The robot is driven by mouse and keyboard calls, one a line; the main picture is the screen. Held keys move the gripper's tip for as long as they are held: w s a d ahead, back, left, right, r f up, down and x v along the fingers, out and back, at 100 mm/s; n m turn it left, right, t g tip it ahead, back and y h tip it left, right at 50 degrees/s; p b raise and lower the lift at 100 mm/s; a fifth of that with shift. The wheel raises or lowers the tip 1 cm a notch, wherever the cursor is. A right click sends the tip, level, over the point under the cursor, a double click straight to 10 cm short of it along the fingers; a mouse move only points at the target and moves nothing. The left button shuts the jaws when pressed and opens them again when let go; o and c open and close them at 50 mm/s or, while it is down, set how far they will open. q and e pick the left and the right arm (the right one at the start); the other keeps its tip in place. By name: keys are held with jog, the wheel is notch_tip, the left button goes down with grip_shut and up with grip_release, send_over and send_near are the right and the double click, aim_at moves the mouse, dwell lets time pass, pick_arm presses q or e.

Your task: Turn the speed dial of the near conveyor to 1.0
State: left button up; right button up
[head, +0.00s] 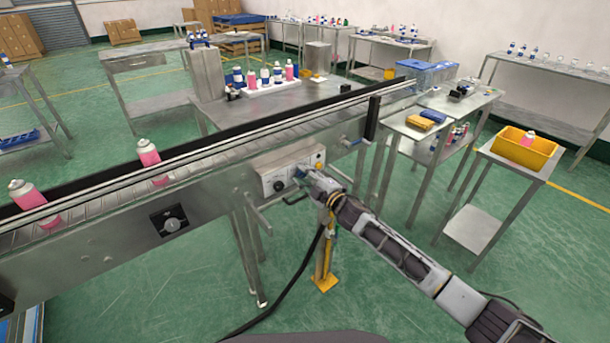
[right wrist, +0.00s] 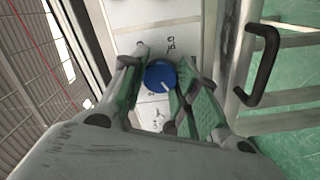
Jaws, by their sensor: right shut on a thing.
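The near conveyor (head: 200,180) runs diagonally across the head view, with a pale control box (head: 268,165) on its near side. My right gripper (head: 300,177) is at the right part of this box. In the right wrist view the blue speed dial (right wrist: 160,75) sits between the two fingers of my right gripper (right wrist: 159,82), which is shut on it. A white pointer line on the dial points down and slightly right in that view. A "5.0" mark shows above the dial; other scale marks are partly hidden by the fingers. My left gripper is not in view.
A dark knob (head: 279,185) sits on the box left of my gripper. Pink spray cans (head: 148,152) stand on the conveyor. A black handle (right wrist: 264,65) is beside the box in the right wrist view. A yellow bin (head: 525,152) stands on a side table at right.

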jog(key=shift+n, duration=0.5)
jog(key=o, duration=1)
jog(key=shift+o, duration=0.2)
jog(key=v, duration=1.2)
